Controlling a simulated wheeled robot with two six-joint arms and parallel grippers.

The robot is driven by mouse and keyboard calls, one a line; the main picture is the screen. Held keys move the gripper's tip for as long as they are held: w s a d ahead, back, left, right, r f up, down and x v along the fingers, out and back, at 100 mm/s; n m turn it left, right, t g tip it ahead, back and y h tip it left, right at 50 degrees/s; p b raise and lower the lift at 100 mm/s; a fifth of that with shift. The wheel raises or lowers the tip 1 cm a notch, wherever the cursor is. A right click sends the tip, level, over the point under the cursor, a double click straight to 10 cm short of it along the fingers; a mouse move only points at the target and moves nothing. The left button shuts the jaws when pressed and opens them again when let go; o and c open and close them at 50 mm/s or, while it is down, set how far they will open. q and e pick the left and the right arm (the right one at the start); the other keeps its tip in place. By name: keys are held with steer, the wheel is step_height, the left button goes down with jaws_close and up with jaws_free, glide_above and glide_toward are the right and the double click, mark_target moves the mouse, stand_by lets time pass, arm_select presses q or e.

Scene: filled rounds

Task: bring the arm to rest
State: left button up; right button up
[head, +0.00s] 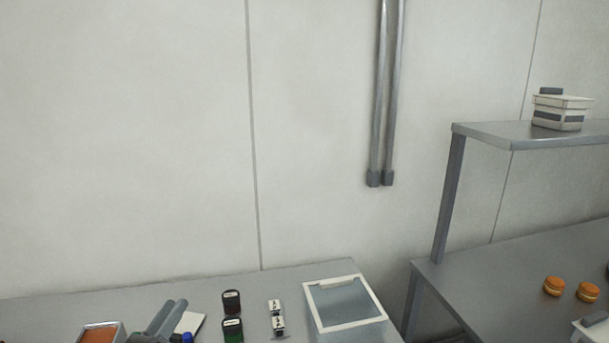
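My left gripper (172,306) shows at the bottom edge of the head view, left of the middle, as two grey fingers side by side. They lie close together, and I cannot tell whether they are open or shut, or whether anything is between them. Most of the arm is cut off by the frame. My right gripper is not in view.
A grey table (240,281) holds an orange-filled tray (101,333), two dark jars (232,302), small black-and-white items (276,315) and a white-rimmed box (345,304). At right, a shelf (490,131) with a white container (560,110) stands above a counter with orange round pieces (553,286).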

arm_select(q)
steer(key=s+a+f+n+g+y, duration=0.3)
steer(key=s+a+f+n+y, duration=0.3)
steer(key=n, duration=0.7)
steer(key=s+a+f+n+g+y, duration=0.35)
steer(key=s+a+n+y, duration=0.25)
steer(key=n+y, duration=0.45)
steer(key=s+d+f+n+g+h, duration=0.4)
steer(key=s+f+n+g, duration=0.15)
steer(key=s, duration=0.45)
steer(key=s+d+f+n+g+h, duration=0.3)
steer(key=s+f+n+g+h, duration=0.15)
steer(key=s+f, duration=0.4)
step_height(320, 180, down, 26)
steer(key=s+a+g+b, duration=0.1)
steer(key=a+g+b, duration=0.1)
steer(key=b, duration=0.2)
steer(key=s+d+f+b, duration=0.1)
steer(key=s+f+b, duration=0.1)
steer(key=s+f, duration=0.5)
steer(key=s+f+b, duration=0.2)
steer(key=s+f, duration=0.6)
steer(key=f, duration=0.6)
steer(key=shift+s+d+g, duration=0.15)
steer(key=shift+d+g, duration=0.2)
